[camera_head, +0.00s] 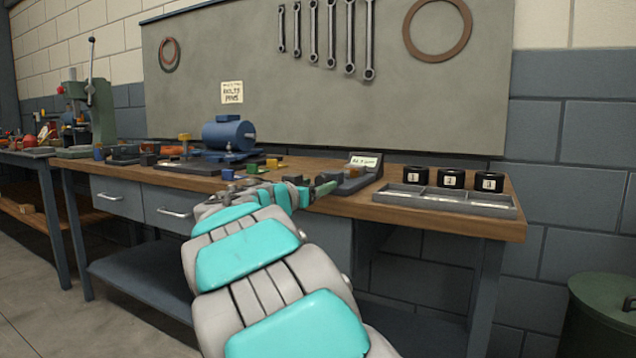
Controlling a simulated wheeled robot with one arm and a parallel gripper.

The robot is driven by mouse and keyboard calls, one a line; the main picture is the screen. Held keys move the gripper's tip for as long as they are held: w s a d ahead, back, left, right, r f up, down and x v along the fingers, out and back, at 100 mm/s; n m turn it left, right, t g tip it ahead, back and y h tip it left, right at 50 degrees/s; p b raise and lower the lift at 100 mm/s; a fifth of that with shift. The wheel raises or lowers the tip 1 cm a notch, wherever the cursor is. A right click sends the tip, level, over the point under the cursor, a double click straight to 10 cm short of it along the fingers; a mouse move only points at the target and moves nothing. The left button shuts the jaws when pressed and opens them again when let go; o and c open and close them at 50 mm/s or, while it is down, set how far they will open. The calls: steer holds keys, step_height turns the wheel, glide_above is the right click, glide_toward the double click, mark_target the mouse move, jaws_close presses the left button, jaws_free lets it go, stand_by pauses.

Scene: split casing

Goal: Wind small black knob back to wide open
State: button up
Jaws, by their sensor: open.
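My grey and teal arm reaches from the bottom of the head view up to the bench. My gripper (318,190) is small at its far end, open, just over the front edge of the bench top. It is beside a dark block-like fixture (352,181) with a white label card (364,161); whether they touch I cannot tell. I cannot make out a small black knob for certain; it may be hidden by my gripper or too small to see. Three black cylinders (451,178) with white labels stand at the right of the bench.
A grey compartment tray (410,199) lies at the front right of the wooden bench (508,229). A blue motor-like unit (228,133) and several small coloured blocks are left of my gripper. A grey board with wrenches (331,35) is behind. A green bin (604,300) stands right.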

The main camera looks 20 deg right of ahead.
steer(key=shift+x, duration=1.05)
jaws_close()
